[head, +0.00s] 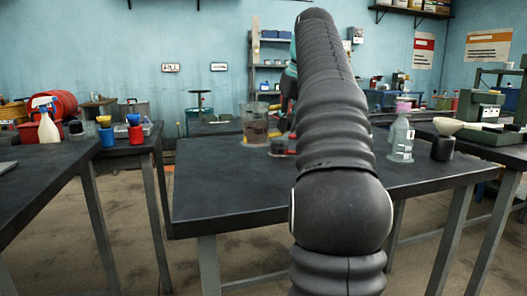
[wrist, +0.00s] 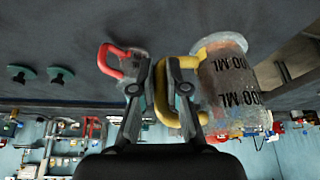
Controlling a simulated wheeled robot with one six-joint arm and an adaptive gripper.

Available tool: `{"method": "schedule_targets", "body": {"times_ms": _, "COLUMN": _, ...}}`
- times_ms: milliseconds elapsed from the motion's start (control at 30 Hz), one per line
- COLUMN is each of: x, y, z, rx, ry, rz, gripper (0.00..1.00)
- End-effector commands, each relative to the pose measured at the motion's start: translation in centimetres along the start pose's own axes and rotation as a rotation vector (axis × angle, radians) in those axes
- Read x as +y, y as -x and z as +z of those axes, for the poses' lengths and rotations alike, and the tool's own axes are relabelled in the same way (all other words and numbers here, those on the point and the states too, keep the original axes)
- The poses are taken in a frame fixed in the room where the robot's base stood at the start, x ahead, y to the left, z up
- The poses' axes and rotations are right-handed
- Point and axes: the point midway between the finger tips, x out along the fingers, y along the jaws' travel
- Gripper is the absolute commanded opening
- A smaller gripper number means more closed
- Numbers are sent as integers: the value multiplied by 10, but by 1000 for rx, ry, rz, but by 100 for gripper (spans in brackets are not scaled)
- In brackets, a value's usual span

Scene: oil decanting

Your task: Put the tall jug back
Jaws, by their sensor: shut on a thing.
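The tall jug (wrist: 228,85) is clear with dark "ML" markings and a yellow handle (wrist: 194,62). In the wrist view it stands to the right of my gripper (wrist: 161,75), which is shut on the handle. The wrist picture is upside down, so the jug's base points up. In the head view the jug (head: 254,125) shows just left of my arm, upright at the middle table's (head: 235,195) far side. Whether its base touches the table I cannot tell.
A smaller red-handled vessel (wrist: 122,64) is close beside my gripper. Two green objects (wrist: 60,75) lie farther left. The table's front left is clear.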

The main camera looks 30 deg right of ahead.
Motion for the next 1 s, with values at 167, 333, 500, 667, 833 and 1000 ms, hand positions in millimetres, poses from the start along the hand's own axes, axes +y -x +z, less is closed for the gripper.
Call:
{"method": "schedule_targets", "body": {"times_ms": 167, "x": -28, "y": -24, "z": -8, "rx": -1, "ry": 5, "rz": -3, "gripper": 0}}
{"method": "schedule_targets", "body": {"times_ms": 333, "x": -42, "y": -40, "z": -14, "rx": 0, "ry": 3, "rz": 0, "gripper": 0}}
{"method": "schedule_targets", "body": {"times_ms": 500, "x": -47, "y": -46, "z": -14, "rx": 0, "ry": 1, "rz": 0, "gripper": 0}}
{"method": "schedule_targets", "body": {"times_ms": 667, "x": -47, "y": -65, "z": -6, "rx": -1, "ry": 0, "rz": -1, "gripper": 0}}
{"method": "schedule_targets", "body": {"times_ms": 833, "x": -47, "y": -79, "z": 0, "rx": 1, "ry": 1, "rz": 0, "gripper": 0}}
{"method": "schedule_targets", "body": {"times_ms": 1000, "x": -46, "y": -81, "z": 0, "rx": 2, "ry": 1, "rz": 0, "gripper": 0}}
